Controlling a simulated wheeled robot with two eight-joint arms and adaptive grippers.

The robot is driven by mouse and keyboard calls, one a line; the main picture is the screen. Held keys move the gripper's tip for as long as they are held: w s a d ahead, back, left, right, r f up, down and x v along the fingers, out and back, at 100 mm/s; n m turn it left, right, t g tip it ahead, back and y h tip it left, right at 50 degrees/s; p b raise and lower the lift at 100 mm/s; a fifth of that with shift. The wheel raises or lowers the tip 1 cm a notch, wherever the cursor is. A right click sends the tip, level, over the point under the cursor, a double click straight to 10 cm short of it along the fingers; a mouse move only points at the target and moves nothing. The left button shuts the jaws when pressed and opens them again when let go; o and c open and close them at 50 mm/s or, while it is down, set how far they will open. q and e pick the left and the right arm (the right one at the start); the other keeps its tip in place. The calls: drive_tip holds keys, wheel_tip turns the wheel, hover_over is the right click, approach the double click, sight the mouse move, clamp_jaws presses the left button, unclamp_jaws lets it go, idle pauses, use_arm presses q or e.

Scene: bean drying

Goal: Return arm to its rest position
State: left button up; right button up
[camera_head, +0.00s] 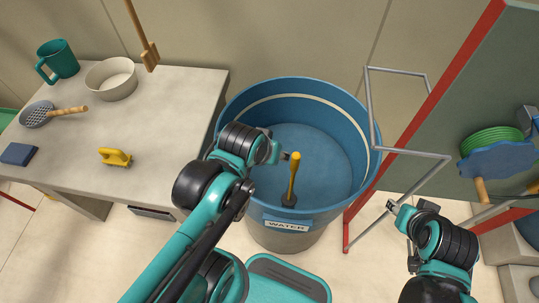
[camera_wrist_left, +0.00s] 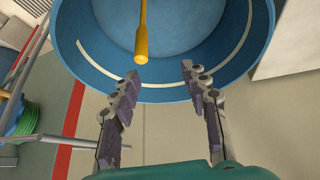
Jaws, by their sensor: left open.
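My left arm reaches in from the left, and its gripper (camera_head: 283,156) is over the blue bucket (camera_head: 262,210) labelled WATER. In the left wrist view the left gripper (camera_wrist_left: 160,74) has its two fingers spread apart with nothing between them. A yellow-handled tool (camera_head: 294,178) with a dark lower end stands upright inside the bucket near its front wall. Its handle also shows in the left wrist view (camera_wrist_left: 142,35), just beyond the fingertips and apart from them. My right gripper (camera_head: 392,207) is low at the right, outside the bucket; its jaws are too small to judge.
The table (camera_head: 160,105) at left holds a green mug (camera_head: 62,60), a bowl (camera_head: 111,80), a strainer (camera_head: 40,114), a yellow brush (camera_head: 115,157) and a blue block (camera_head: 18,154). A metal frame (camera_head: 372,105) and a red-edged panel (camera_head: 440,90) stand close right of the bucket.

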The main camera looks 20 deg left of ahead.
use_arm(q)
drive_tip(key=shift+s+a+f+m+t, duration=0.2)
drive_tip(key=shift+s+m+t, duration=0.3)
drive_tip(key=shift+m, duration=0.2)
drive_tip(key=shift+f, duration=0.1)
wheel_tip(320, 180, down, 2)
drive_tip(key=shift+f+b, duration=0.1)
drive_tip(key=shift+b, duration=1.05)
